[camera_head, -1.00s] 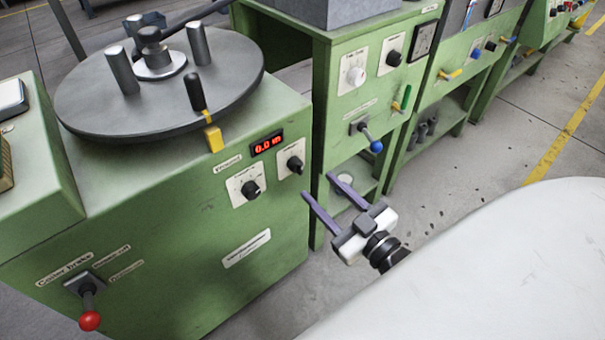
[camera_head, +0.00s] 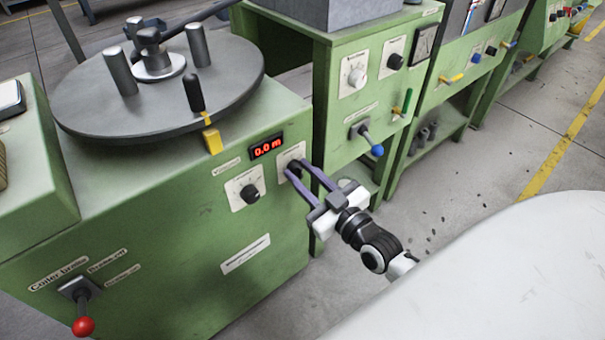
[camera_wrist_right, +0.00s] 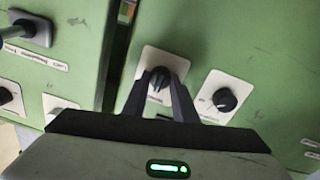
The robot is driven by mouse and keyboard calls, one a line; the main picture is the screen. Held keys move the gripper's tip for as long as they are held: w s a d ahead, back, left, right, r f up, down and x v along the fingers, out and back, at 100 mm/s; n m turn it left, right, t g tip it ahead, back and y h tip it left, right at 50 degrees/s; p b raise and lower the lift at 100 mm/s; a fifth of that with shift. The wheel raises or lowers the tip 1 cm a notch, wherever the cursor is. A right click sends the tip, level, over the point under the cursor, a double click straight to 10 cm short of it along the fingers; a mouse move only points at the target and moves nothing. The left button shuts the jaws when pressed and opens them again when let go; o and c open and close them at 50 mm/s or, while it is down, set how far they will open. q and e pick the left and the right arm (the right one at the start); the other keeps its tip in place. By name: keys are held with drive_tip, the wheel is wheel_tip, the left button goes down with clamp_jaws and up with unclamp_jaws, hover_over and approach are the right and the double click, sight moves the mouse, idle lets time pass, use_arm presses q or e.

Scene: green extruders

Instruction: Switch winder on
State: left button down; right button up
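The winder is the green cabinet (camera_head: 170,240) with a dark round turntable (camera_head: 160,85) on top and a red display (camera_head: 266,147) reading 0.0 m. Two black knobs on white plates sit on its front: a left knob (camera_head: 249,193) and a right knob (camera_head: 293,167). My right gripper (camera_head: 297,168) reaches the right knob, one finger on each side. In the right wrist view the right knob (camera_wrist_right: 159,78) fills the gap between the fingertips, and the left knob (camera_wrist_right: 224,100) is apart from them. My left gripper is not in view.
A lever with a red ball (camera_head: 83,326) is at the cabinet's lower left. Right of the winder, another green machine has a blue-ended lever (camera_head: 376,150) and knobs. Grey floor is free in front of the machines.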

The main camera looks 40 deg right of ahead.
drive_tip(key=shift+c, duration=1.1)
drive_tip(key=shift+r+m+p, duration=0.1)
drive_tip(key=shift+m+p, duration=0.2)
drive_tip(key=shift+p, duration=0.1)
drive_tip(key=shift+r+m+p, duration=0.1)
drive_tip(key=shift+m+p, duration=0.5)
drive_tip(key=m+p, duration=0.2)
drive_tip(key=m, duration=0.1)
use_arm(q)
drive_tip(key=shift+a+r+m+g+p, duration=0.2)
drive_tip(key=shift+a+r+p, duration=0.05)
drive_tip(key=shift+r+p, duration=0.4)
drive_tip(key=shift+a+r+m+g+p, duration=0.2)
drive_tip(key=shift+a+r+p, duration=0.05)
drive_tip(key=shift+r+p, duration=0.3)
use_arm(e)
drive_tip(key=m, duration=0.6)
drive_tip(key=shift+d+m+g, duration=0.15)
drive_tip(key=shift+m+g, duration=0.15)
drive_tip(key=shift+m, duration=0.1)
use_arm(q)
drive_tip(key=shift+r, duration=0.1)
